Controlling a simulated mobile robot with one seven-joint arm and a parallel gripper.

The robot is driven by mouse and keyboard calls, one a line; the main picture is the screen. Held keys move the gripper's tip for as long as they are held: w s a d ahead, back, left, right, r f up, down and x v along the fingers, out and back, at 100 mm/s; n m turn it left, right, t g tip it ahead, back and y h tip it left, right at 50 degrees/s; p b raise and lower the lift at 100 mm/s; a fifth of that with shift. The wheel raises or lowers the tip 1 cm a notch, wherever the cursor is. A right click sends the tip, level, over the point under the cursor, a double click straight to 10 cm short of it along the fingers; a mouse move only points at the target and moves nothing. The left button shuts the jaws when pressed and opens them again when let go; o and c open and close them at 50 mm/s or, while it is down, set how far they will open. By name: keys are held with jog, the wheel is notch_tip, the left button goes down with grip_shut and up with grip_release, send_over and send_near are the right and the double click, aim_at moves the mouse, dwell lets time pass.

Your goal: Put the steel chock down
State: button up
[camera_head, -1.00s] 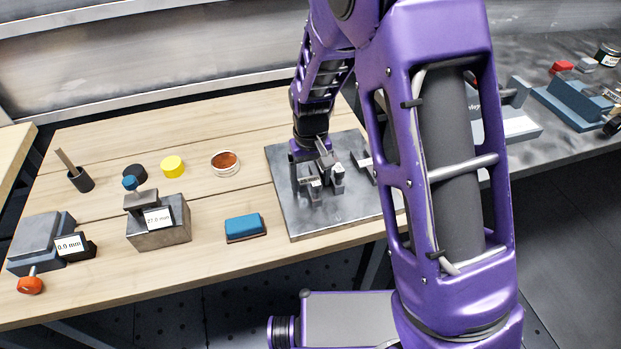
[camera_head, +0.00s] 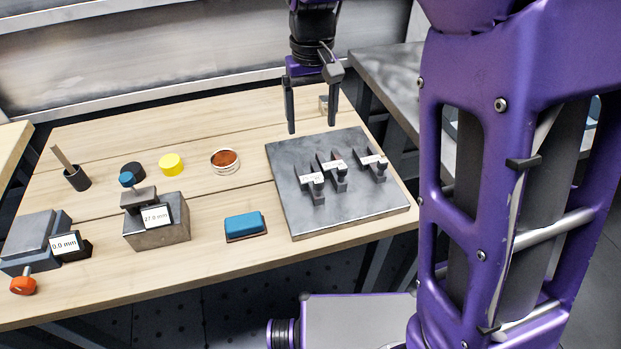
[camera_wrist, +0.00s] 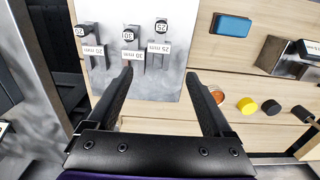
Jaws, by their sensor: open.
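Three dark grey steel chocks with white labels stand apart on a flat steel plate (camera_head: 290,212): a left one (camera_head: 317,190), a middle one (camera_head: 338,176) and a right one (camera_head: 377,168). In the wrist view the labels look like 20 mm on one chock (camera_wrist: 95,50), 30 mm on the middle one (camera_wrist: 131,58) and 25 mm on another (camera_wrist: 159,60). My gripper (camera_head: 312,127) is open and empty, raised above the plate's back edge. In the wrist view its fingers (camera_wrist: 160,74) are spread, with nothing between them. It touches no chock.
Left of the plate are a blue block (camera_head: 245,226), a round tin of reddish paste (camera_head: 225,161), a yellow cap (camera_head: 171,164), a black cap (camera_head: 132,171) and a gauge block reading 27.0 mm (camera_head: 170,232).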

aim_at(312, 179)
notch_tip(312, 179, down, 17)
jog(key=b, duration=0.3)
jog(key=shift+d, duration=0.1)
jog(key=shift+r, duration=0.1)
grip_shut()
dwell(0.5)
